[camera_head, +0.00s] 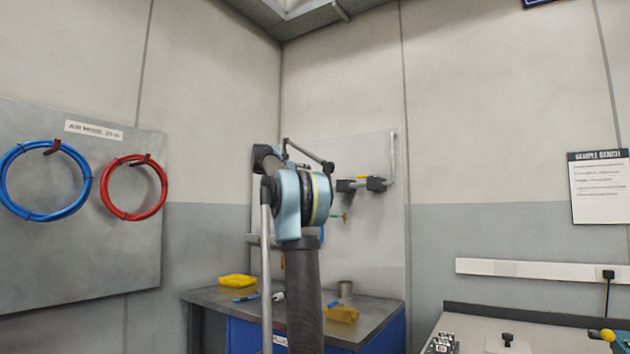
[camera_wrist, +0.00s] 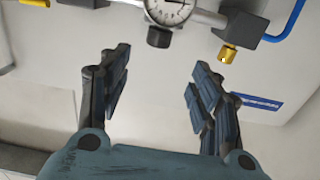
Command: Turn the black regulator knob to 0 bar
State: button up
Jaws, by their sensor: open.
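In the wrist view, the black regulator knob (camera_wrist: 158,38) hangs below a round white pressure gauge (camera_wrist: 168,9) on a metal pipe. The gauge is cut by the top edge, and I cannot read its value. My gripper (camera_wrist: 160,68) is open and empty, with its two dark fingers spread. In the picture, the knob lies between and just beyond the fingertips, apart from both. In the head view, my arm hides the regulator and gauge; part of the pipework (camera_head: 377,184) shows right of it on a grey wall panel (camera_head: 372,255).
A brass fitting (camera_wrist: 228,52) sits right of the knob, close to the right finger in the picture. A blue hose (camera_wrist: 287,25) runs at the upper right. Below the panel, a workbench (camera_head: 205,299) holds yellow items (camera_head: 238,281) and a metal cup (camera_head: 345,289).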

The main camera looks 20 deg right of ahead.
jog(key=x, duration=1.6)
jog(key=shift+c, duration=0.3)
jog(key=shift+d, duration=0.1)
jog(key=c, duration=1.1)
